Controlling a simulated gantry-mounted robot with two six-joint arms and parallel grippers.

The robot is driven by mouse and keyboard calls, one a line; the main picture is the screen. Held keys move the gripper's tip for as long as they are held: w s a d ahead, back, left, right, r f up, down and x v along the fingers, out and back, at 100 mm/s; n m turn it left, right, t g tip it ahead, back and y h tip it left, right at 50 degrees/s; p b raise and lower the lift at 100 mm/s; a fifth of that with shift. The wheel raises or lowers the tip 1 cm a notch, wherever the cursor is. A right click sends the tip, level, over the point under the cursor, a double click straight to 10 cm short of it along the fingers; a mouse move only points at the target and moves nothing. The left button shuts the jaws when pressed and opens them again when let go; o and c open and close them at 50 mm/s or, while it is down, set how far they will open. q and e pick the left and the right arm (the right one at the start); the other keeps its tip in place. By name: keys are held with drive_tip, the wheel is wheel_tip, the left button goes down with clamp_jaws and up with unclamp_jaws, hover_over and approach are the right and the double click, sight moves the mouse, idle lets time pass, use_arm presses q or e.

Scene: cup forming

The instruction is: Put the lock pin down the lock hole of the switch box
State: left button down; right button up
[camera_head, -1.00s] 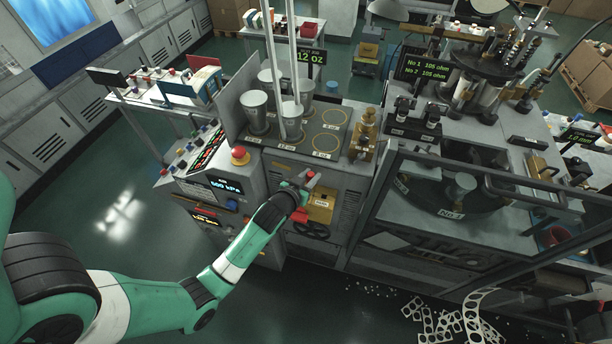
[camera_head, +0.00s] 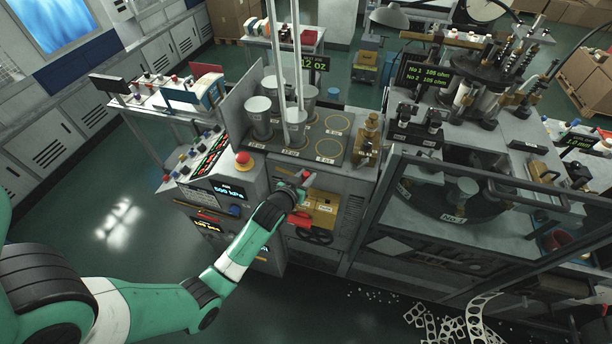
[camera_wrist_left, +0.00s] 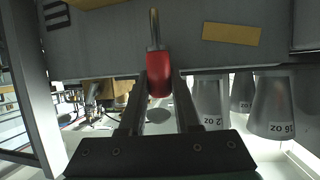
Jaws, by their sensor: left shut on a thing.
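My left gripper (camera_head: 301,181) is in front of the machine's front face, just left of and above the yellow switch box (camera_head: 322,212). It is shut on the lock pin, which has a red grip (camera_wrist_left: 158,76) and a bare metal shank (camera_wrist_left: 154,28). In the left wrist view the red grip sits between the two dark fingers and the shank points away from them. The gripper and wrist cover the left part of the switch box, and I cannot make out the lock hole. My right gripper is not in view.
Metal cups (camera_head: 258,116) stand on the machine's top, behind the gripper. A red emergency button (camera_head: 243,159) is to the left, brass weights (camera_head: 369,135) to the right. A framed guard (camera_head: 470,215) stands at the right.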

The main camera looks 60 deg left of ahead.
use_arm(q)
drive_tip(key=shift+f+b, duration=2.65)
drive_tip(key=shift+f, duration=0.45)
drive_tip(key=c, duration=0.5)
unclamp_jaws()
drive_tip(key=shift+c, duration=0.2)
drive_tip(key=p+v, duration=0.1)
drive_tip(key=v, duration=1)
drive_tip(key=shift+s+d, duration=0.2)
drive_tip(key=shift+d, duration=0.05)
drive_tip(key=shift+r, duration=0.1)
